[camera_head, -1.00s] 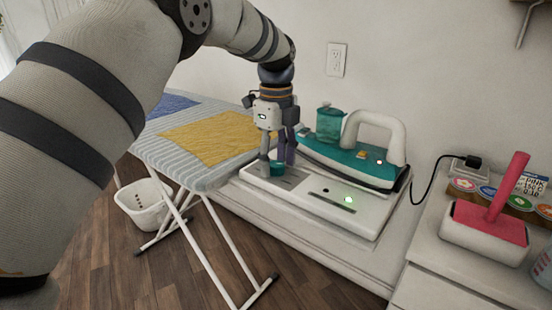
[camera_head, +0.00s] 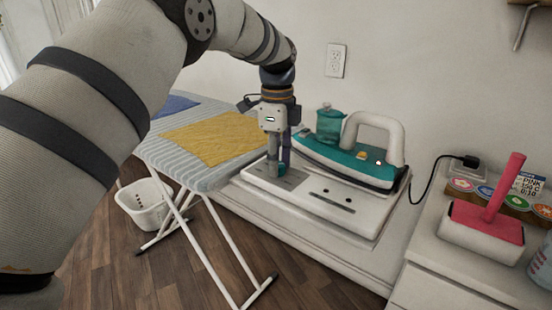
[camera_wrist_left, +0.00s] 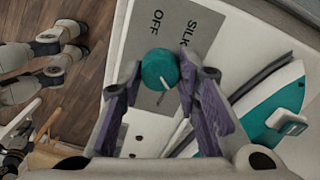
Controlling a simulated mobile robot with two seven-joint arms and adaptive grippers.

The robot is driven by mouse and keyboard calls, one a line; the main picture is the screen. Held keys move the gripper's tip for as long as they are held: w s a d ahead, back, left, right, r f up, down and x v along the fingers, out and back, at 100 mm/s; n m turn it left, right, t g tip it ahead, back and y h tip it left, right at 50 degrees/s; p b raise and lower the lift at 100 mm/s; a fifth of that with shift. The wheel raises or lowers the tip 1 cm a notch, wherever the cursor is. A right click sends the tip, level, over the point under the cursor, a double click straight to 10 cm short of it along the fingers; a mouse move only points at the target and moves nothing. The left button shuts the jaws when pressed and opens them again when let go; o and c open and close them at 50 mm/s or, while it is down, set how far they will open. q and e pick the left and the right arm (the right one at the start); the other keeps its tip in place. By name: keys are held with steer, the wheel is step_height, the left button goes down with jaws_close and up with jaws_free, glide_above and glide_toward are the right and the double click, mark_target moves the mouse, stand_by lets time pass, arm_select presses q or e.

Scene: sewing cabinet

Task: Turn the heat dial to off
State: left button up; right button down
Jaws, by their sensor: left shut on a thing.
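The heat dial (camera_wrist_left: 160,68) is a round teal knob on a grey label plate (camera_wrist_left: 205,25) of the white iron station. In the left wrist view it sits between the two purple fingertips of my left gripper (camera_wrist_left: 158,76), which is shut on it. A short white mark shows at the dial's lower edge there. The word OFF is above the dial and SILK is up and to the right; other lettering is hidden or out of view. In the head view my left gripper (camera_head: 278,168) points down and mostly covers the dial. My right gripper is not in view.
A teal and white iron (camera_head: 350,160) rests on the station (camera_head: 370,215), right of my gripper. A teal canister (camera_head: 330,126) stands behind. The ironing board (camera_head: 185,165) with a yellow cloth is at left.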

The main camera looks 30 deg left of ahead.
arm_select(q)
steer(key=n, duration=0.4)
steer(key=shift+n, duration=0.4)
steer(key=n, duration=0.3)
steer(key=shift+n, duration=0.3)
steer(key=n, duration=1.2)
steer(key=shift+n, duration=0.3)
steer(key=n, duration=0.3)
steer(key=shift+n, duration=0.4)
steer(key=n, duration=0.4)
steer(key=shift+n, duration=1.9)
